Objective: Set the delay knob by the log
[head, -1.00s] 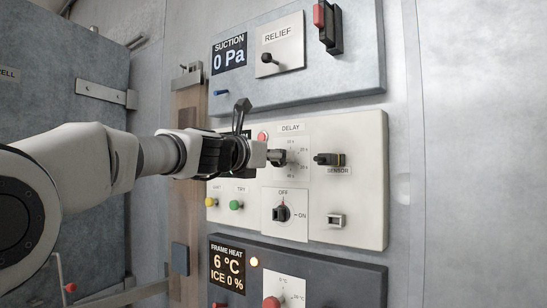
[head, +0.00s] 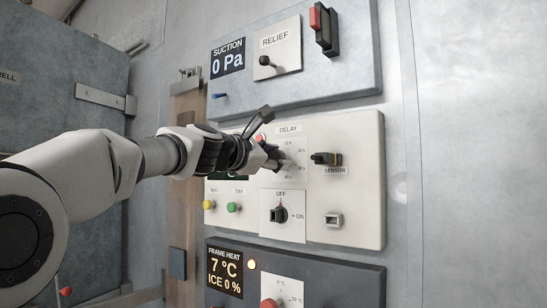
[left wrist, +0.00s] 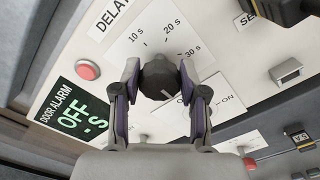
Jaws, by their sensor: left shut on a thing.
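The dark round delay knob (left wrist: 158,78) sits on a white scale plate (head: 295,142) under the label DELAY. Marks 10 s, 20 s and 30 s show around it in the left wrist view. My left gripper (left wrist: 159,74) is shut on the knob, one fingertip on each side; in the head view the gripper (head: 272,157) reaches it from the left. The gripper covers most of the knob there, and I cannot tell where its pointer stands. The door alarm display (left wrist: 77,112) reads OFF and -s. No log is readable in these views. My right gripper is not in view.
An OFF/ON switch (head: 280,214) sits just below the knob and a sensor switch (head: 325,159) to its right. A red button (left wrist: 88,70) is close to the left finger. Yellow (head: 208,205) and green (head: 233,207) buttons lie below the arm.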

